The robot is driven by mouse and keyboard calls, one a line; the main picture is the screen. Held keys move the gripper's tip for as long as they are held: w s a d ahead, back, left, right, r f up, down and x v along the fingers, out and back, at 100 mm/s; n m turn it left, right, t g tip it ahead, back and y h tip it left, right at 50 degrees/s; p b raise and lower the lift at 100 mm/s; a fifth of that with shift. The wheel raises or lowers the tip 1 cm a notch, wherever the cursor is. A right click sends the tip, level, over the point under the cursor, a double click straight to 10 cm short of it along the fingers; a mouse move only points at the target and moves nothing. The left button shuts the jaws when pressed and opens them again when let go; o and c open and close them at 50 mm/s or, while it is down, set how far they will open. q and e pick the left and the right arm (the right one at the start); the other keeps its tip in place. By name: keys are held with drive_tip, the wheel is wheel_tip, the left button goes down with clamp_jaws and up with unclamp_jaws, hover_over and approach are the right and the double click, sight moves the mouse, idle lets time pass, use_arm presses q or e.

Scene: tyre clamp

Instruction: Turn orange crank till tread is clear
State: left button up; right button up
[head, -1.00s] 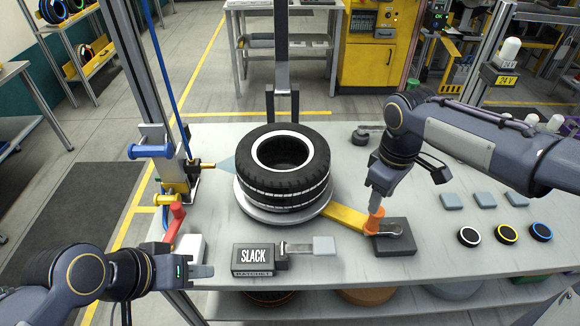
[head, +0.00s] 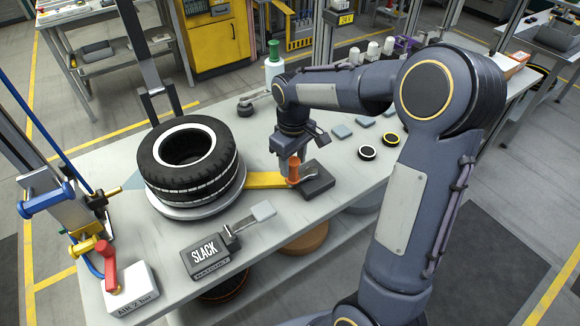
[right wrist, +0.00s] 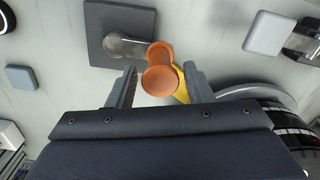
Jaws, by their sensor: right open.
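The orange crank handle (head: 293,171) stands upright at the right end of a yellow bar (head: 262,180), next to a dark block (head: 320,183) with a metal lever. My right gripper (head: 293,160) points down over the handle. In the right wrist view the orange handle (right wrist: 160,74) is between the two open fingers of my right gripper (right wrist: 160,82), with a gap visible on the left; contact on the right is unclear. The black tyre (head: 188,162) lies flat on a round grey plate (head: 205,210), its tread uncovered on the near side. My left gripper is out of view.
A black box marked SLACK (head: 207,255) with a metal lever sits at the table's front. A red-handled valve (head: 108,262) and a blue-handled fixture (head: 45,202) stand at the left.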

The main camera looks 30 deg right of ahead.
drive_tip(key=shift+f, duration=1.3)
clamp_jaws()
